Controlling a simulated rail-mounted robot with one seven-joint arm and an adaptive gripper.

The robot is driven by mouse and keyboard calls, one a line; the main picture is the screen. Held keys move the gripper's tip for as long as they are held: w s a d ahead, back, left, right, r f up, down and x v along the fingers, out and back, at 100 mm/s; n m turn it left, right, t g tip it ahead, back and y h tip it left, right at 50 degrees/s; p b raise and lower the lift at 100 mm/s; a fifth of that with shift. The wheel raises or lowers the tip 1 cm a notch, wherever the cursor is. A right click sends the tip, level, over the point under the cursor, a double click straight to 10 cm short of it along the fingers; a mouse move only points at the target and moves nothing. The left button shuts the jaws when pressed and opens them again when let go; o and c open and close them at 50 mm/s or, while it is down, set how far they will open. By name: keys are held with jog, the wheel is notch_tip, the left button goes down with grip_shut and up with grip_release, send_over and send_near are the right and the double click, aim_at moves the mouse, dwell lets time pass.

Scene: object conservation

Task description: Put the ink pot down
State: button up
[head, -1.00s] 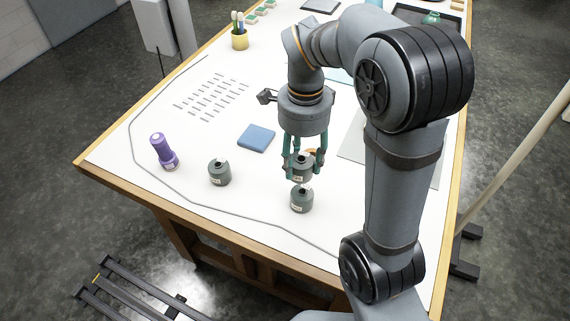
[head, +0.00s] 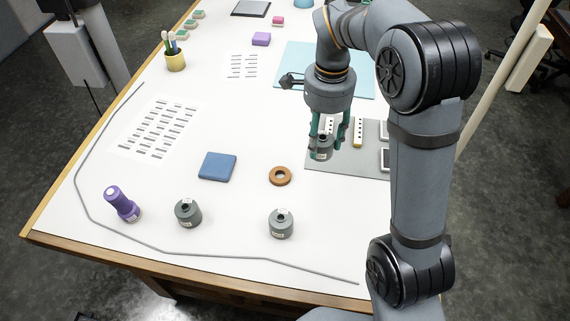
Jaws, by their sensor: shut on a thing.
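My gripper (head: 322,138) is shut on a dark grey-green ink pot (head: 322,153) with a small pale label. The pot is upright, over or at the left edge of the grey mat (head: 350,165); I cannot tell whether its base touches. Two similar ink pots stand on the white table nearer the front: one at front centre (head: 281,227) and one further left (head: 187,216). The gripper's fingers partly cover the held pot.
A brown ring (head: 280,176) lies left of and nearer than the held pot. A blue block (head: 217,166), a purple bottle (head: 123,205) and a slotted sheet (head: 160,125) are further left. Pale strips (head: 358,131) stand right behind the gripper. White table (head: 235,225) is bare between the front pots.

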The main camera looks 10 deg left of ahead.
jog(key=a+f+p, duration=0.1)
jog(key=a+f, duration=0.2)
jog(key=a+f+p, duration=0.1)
jog(key=a+f, duration=0.2)
jog(key=s+a+f+p, duration=0.1)
jog(key=a+f+p, duration=0.1)
jog(key=a+f, duration=0.1)
jog(key=shift+a+f, duration=0.15)
jog(key=shift+a, duration=0.35)
jog(key=shift+f, duration=0.35)
jog(key=shift+f, duration=0.15)
jog(key=o, duration=0.8)
jog(key=shift+f, duration=0.1)
jog(key=o, duration=0.4)
jog(key=shift+o, duration=0.2)
